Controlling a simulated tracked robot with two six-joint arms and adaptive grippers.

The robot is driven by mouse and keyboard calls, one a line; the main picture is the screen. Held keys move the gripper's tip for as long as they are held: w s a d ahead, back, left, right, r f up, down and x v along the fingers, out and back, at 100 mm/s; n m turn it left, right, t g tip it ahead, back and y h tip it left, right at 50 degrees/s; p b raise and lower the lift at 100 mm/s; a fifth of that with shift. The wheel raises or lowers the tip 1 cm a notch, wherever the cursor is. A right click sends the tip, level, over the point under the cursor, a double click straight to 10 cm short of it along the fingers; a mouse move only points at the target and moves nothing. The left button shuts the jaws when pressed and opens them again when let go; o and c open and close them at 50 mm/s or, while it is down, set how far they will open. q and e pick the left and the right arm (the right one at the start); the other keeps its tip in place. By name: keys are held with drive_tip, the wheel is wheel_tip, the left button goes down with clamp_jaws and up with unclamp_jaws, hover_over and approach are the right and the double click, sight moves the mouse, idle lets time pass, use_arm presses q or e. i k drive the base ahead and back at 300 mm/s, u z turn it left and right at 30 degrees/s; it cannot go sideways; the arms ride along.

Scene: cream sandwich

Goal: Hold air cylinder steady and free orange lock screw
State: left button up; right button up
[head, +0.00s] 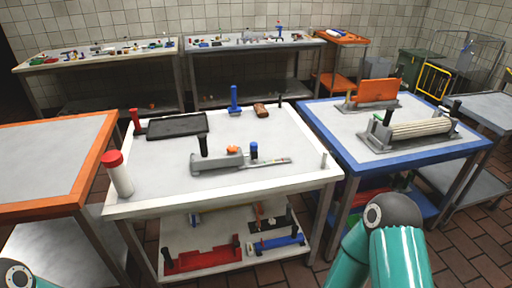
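A grey elongated device (218,162), which looks like the air cylinder, lies on the white table (150,200). A thin rod or plate extends from its right end. A small orange part (232,149), possibly the lock screw, sits on top of it; its detail is too small to tell. Neither gripper shows. A piece of my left arm shows at the bottom left corner, and teal links of my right arm show at the bottom right, both apart from the device.
A blue-edged table (350,130) holds a roller unit (415,130). The white table's front strip is clear.

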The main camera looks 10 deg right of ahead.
sight(233, 149)
drive_tip(key=z, duration=0.45)
drive_tip(key=i, duration=1.1)
drive_tip(key=u, duration=0.55)
